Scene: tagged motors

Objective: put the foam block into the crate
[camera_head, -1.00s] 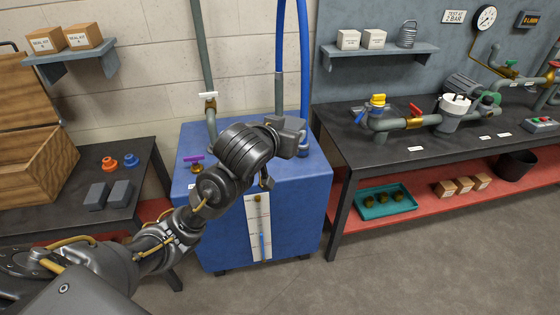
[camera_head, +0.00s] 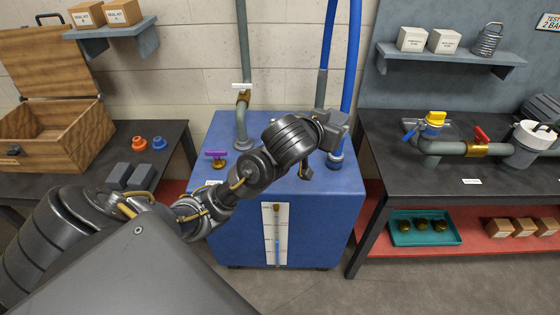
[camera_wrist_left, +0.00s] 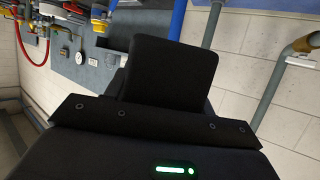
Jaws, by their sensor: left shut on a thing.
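The wooden crate (camera_head: 40,145) stands with its lid raised on the left table. Its near walls show, and part of its inside is open to view. My left arm reaches across the head view, with its gripper (camera_head: 333,128) over the blue cabinet, well to the right of the crate. The left gripper is shut on a dark block, apparently the foam block, which fills the middle of the left wrist view (camera_wrist_left: 172,68). The line between block and fingers is hard to make out. My right gripper is not in view.
The blue cabinet (camera_head: 325,215) carries a pipe, hoses and a purple valve (camera_head: 216,155). A shelf (camera_head: 115,30) with two boxes hangs above the left table.

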